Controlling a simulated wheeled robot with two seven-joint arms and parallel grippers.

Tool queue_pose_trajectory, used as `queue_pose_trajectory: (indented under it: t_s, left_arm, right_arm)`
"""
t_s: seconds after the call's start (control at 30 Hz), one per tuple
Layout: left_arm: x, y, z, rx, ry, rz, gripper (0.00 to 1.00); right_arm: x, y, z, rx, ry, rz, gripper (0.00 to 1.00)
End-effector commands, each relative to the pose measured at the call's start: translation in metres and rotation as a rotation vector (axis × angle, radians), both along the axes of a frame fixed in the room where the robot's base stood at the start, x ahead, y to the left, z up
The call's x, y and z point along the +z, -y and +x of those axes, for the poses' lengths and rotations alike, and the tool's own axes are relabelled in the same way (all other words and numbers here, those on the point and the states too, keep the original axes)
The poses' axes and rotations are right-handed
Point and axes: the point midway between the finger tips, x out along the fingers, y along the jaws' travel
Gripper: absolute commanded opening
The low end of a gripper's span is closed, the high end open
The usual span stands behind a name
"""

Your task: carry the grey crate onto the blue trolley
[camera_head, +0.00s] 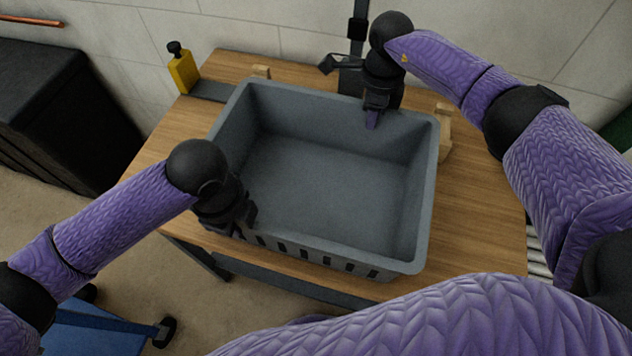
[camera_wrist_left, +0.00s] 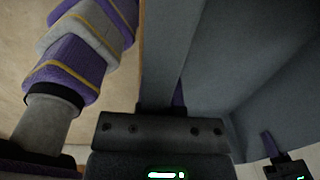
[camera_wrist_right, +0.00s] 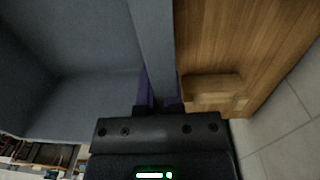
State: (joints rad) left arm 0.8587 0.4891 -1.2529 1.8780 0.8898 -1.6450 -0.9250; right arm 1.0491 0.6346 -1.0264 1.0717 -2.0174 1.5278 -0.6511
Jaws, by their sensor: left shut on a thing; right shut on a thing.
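The grey crate (camera_head: 330,185) is open-topped and empty, at the wooden table (camera_head: 480,215) in the head view. I cannot tell if its base touches the tabletop. My left gripper (camera_head: 241,220) is shut on the crate's near rim at its left end. My right gripper (camera_head: 374,115) is shut on the far rim, right of its middle. The gripped wall also shows in the left wrist view (camera_wrist_left: 170,55) and the right wrist view (camera_wrist_right: 152,40). The blue trolley (camera_head: 95,333) shows only partly at the lower left, partly behind my left arm.
Wooden blocks stand beside the crate at the back left (camera_head: 261,72) and right (camera_head: 445,128). A yellow bottle (camera_head: 182,70) stands at the table's far left corner. A black cabinet (camera_head: 60,95) is at the left.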

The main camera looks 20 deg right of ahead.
Motion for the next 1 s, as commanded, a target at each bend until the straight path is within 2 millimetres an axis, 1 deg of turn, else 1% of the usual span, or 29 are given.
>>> queue_pose_trajectory:
  t_s: [0.8,0.9,1.0]
  left_arm:
    - [0.000,0.000,0.000,0.000,0.000,0.001,0.00]
    - [0.004,-0.001,0.000,0.000,0.001,0.002,0.00]
    - [0.016,-0.001,0.000,0.000,0.005,0.002,0.00]
  right_arm:
    - [0.001,0.001,0.001,-0.002,0.003,-0.002,0.00]
    - [0.005,0.001,0.001,-0.003,0.005,-0.002,0.00]
    - [0.017,0.001,0.001,-0.003,0.008,-0.002,0.00]
